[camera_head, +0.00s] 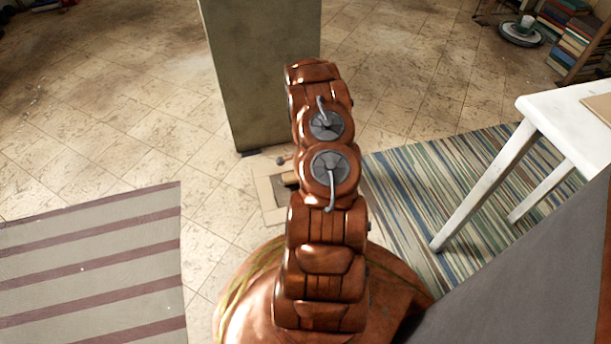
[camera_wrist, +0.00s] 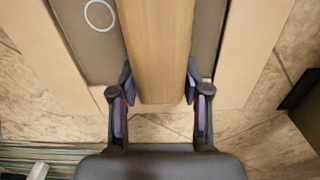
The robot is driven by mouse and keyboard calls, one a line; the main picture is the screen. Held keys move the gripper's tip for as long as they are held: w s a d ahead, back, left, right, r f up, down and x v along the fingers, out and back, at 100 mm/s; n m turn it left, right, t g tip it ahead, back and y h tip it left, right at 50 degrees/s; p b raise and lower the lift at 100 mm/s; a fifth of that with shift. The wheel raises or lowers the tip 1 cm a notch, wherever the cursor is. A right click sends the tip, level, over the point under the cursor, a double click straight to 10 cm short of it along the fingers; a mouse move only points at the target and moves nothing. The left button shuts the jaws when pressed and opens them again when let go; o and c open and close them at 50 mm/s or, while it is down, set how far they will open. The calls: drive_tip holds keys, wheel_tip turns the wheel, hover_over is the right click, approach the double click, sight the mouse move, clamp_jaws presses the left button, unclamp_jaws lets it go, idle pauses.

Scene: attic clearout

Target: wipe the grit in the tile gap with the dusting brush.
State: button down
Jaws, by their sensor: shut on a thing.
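In the wrist view, my gripper (camera_wrist: 158,90) is shut on a flat wooden piece, which looks like the handle of the dusting brush (camera_wrist: 156,50). A finger lies on each side of it. The bristles are not visible. Beneath it is a grey recess, the tile gap (camera_wrist: 90,42), with pale tan borders (camera_wrist: 58,75). A thin white ring (camera_wrist: 99,15) shows in the gap; I cannot make out the grit. In the head view, the gap's tan border (camera_head: 266,195) and a bit of the wooden brush (camera_head: 291,178) show beside my arm, which hides my gripper.
A tall grey-green cabinet (camera_head: 262,75) stands just behind the gap. A small dark round thing (camera_head: 281,161) is near its foot. A striped rug (camera_head: 425,190) and white table (camera_head: 545,110) are right; another striped rug (camera_head: 95,265) is left. Open tile lies at upper left.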

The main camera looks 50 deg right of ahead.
drive_tip(key=shift+r+p, duration=0.95)
drive_tip(key=shift+r, duration=2.1)
